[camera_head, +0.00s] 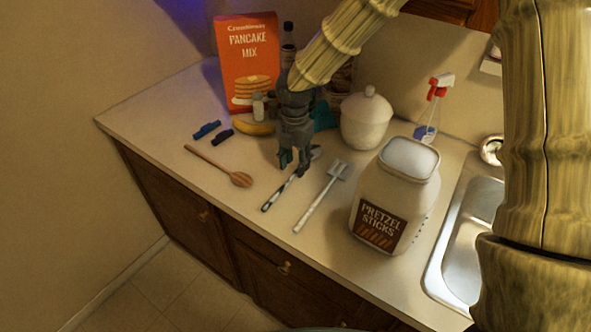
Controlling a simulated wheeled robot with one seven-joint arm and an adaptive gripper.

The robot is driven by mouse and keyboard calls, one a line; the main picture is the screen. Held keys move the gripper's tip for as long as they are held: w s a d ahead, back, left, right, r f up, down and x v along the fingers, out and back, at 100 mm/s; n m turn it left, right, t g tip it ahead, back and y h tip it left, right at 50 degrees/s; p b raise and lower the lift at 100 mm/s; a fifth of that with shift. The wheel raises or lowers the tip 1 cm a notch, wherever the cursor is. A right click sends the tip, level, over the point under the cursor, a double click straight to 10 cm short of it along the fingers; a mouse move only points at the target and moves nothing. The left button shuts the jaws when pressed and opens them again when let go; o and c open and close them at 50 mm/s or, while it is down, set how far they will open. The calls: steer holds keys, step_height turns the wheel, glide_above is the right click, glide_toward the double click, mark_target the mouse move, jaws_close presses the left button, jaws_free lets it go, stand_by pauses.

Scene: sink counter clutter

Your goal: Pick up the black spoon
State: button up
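The black spoon (272,202) appears to be the dark, glossy utensil lying diagonally on the counter, with pale highlights along its handle. Its near end points down-left, and its far end shows just right of my gripper. My gripper (293,165) points down over the middle of this utensil, its two fingers apart. The fingers hide part of it, and I cannot tell whether they touch it. Nothing is visibly lifted.
A wooden spoon (239,179) lies left and a white spatula (318,198) right. A pretzel jar (402,185), white lidded pot (367,119), spray bottle (428,120) and sink (466,240) are right. A pancake box (248,60) and banana (252,127) are behind.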

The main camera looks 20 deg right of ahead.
steer(key=shift+s+f, duration=0.3)
steer(key=shift+f, duration=0.35)
steer(key=shift+w+f, duration=0.4)
steer(key=shift+f, duration=0.2)
steer(key=shift+s+r, duration=0.2)
steer(key=shift+c, duration=1.3)
steer(key=shift+f, duration=0.1)
jaws_close()
